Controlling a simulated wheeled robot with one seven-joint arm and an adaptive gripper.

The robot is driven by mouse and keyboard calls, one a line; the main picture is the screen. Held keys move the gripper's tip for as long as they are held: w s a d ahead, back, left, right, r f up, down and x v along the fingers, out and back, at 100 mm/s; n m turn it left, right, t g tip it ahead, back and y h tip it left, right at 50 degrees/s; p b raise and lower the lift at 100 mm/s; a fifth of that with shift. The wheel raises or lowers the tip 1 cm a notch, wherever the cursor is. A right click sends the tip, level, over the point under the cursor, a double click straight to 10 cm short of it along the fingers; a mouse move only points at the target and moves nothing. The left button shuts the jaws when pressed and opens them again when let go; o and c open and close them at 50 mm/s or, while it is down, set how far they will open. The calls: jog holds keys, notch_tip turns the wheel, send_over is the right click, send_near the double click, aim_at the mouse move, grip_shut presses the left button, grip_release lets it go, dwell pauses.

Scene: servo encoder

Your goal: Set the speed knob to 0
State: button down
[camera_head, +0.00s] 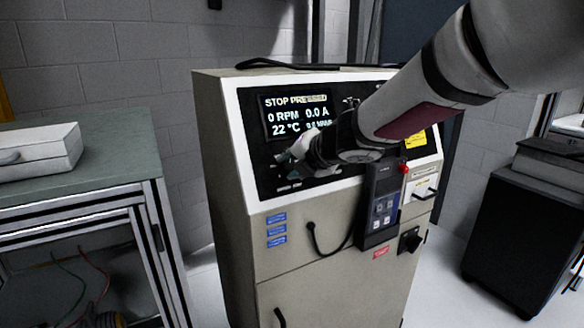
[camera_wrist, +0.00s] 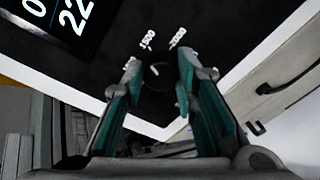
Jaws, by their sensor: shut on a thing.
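The speed knob (camera_wrist: 158,76) is a dark round knob with a short white mark, on the black panel of the cabinet. In the wrist view my gripper (camera_wrist: 159,70) has one finger on each side of it and is shut on it. In the head view my gripper (camera_head: 302,152) is at the lower left of the panel and hides the knob. The display (camera_head: 296,114) reads "STOP PRESSED", 0 RPM, 0.0 A and 22 °C.
The beige cabinet (camera_head: 300,265) carries a hanging pendant (camera_head: 380,205) with a cable, a red button (camera_head: 404,169) and a black rotary switch (camera_head: 410,240). A green-topped workbench (camera_head: 105,130) with a white case stands left. A black cabinet (camera_head: 520,225) stands right.

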jog(key=n+b, duration=0.3)
jog(key=n, duration=0.4)
jog(key=shift+f, duration=0.15)
jog(key=n+b, duration=0.1)
jog(key=n, duration=0.2)
jog(key=shift+n+t+h+b, duration=0.3)
jog(key=shift+b, duration=0.1)
jog(key=n+b, duration=0.2)
jog(key=n, duration=0.2)
jog(key=shift+a+f, duration=0.1)
jog(key=n+b, duration=0.2)
jog(key=n, duration=0.2)
jog(key=shift+s+t, duration=0.1)
jog(key=shift+t, duration=0.3)
jog(key=n+b, duration=0.3)
jog(key=n, duration=0.1)
jog(key=shift+f, duration=0.1)
jog(key=n+b, duration=0.3)
jog(key=n, duration=0.1)
jog(key=shift+n+b, duration=0.4)
jog(key=shift+n+y+b, duration=0.4)
jog(key=shift+n+b, duration=0.8)
jog(key=shift+n, duration=0.3)
